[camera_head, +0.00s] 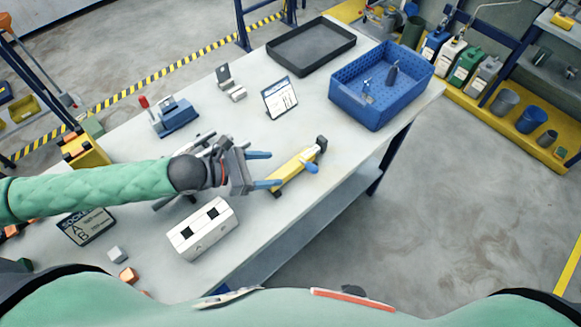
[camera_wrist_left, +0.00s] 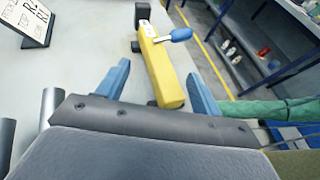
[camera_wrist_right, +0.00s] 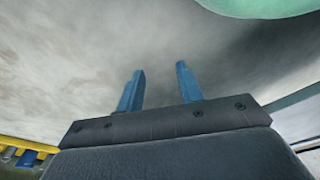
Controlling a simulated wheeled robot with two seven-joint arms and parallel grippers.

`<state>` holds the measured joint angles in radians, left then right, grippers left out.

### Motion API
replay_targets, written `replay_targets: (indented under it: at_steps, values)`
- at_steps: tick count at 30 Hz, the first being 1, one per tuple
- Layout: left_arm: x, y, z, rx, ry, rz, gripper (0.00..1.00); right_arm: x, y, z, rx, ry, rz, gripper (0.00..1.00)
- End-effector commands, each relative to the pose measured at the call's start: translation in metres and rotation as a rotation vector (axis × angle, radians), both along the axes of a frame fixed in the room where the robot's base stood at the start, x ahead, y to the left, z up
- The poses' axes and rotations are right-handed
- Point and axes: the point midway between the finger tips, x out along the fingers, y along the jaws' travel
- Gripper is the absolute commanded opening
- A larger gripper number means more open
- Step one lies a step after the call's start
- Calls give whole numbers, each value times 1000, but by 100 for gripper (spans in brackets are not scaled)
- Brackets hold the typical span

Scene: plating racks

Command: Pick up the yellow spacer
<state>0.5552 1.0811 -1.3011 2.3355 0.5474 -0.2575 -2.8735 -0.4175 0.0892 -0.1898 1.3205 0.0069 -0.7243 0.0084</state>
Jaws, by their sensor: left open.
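A long yellow spacer (camera_head: 292,170) lies on the grey table near its right edge, with a blue knob or tab on its side and dark ends. In the left wrist view the yellow spacer (camera_wrist_left: 163,72) lies ahead, with its near end between the blue fingertips. My left gripper (camera_head: 265,168) is open, its two blue fingers pointing at the near end of the spacer; it also shows in the left wrist view (camera_wrist_left: 158,85). I cannot tell whether a finger touches it. My right gripper (camera_wrist_right: 158,85) is open and empty, above the floor.
A white block with dark square holes (camera_head: 203,230) stands in front of my left arm. A small sign (camera_head: 280,98), a blue crate (camera_head: 343,102) and a black tray (camera_head: 285,55) stand farther back. The table edge runs close to the right of the spacer.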

Motion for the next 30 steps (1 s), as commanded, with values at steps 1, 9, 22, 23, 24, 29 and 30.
replay_targets:
  at_steps: [1, 9, 22, 23, 24, 29, 30]
  values:
    - [1, -4, 1, -2, 2, 1, 66, -2, -3, -3, -3, -2, 1, 36]
    - [7, -21, -6, -2, 2, 1, 66, -17, -16, -30, -13, -23, 9, 36]
    - [15, -40, -18, 0, -1, 0, 66, -35, -27, -50, -19, -35, 16, 36]
    - [15, -40, -18, 0, -1, 1, 66, -35, -27, -50, -19, -35, 16, 36]
    - [15, -40, -18, 0, -1, 0, 66, -35, -27, -50, -19, -35, 16, 36]
    - [15, -40, -18, 0, -1, 0, 52, -35, -27, -50, -18, -35, 15, 36]
    - [15, -40, -18, 0, -1, 0, 44, -35, -27, -50, -18, -35, 15, 36]
